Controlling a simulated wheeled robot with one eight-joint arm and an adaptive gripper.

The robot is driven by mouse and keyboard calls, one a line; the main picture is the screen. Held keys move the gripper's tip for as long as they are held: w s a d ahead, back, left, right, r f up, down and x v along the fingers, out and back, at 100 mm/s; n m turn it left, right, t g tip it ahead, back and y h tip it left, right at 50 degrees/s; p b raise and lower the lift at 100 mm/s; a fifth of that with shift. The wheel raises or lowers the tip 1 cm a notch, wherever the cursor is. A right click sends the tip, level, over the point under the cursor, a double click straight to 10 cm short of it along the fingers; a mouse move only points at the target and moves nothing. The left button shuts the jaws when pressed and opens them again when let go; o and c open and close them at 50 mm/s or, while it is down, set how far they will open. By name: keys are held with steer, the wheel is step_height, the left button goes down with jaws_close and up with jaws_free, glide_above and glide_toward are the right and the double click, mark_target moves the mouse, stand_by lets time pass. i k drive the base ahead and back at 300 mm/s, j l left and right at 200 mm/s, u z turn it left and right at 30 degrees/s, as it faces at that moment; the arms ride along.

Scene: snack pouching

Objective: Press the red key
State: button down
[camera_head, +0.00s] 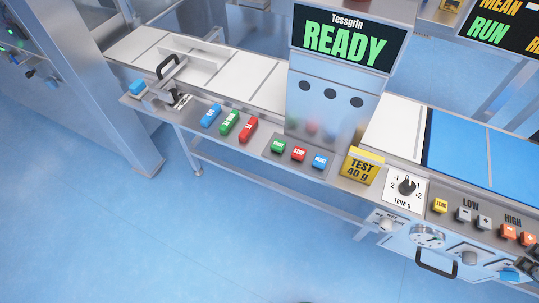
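A red key (298,154) with small white lettering, seemingly STOP, sits on the front ledge of the machine. It is between a green key (278,146) and a blue key (319,162), below the panel with several dark holes. A larger red block (248,129) with white lettering sits further left on the ledge, beside a larger green block (229,122) and a blue block (210,115).
A screen (348,40) reads Tessgrin READY. A yellow TEST 40 g block (361,168) and a dial (406,187) stand right of the small keys. More keys line the right ledge. A black handle (436,264) juts below. The blue floor (200,240) in front is clear.

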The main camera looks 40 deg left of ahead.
mark_target(299, 153)
steer(key=i+j+u, duration=0.1)
steer(key=u, duration=1.55)
steer(key=i+j, duration=0.05)
steer(key=j, duration=0.05)
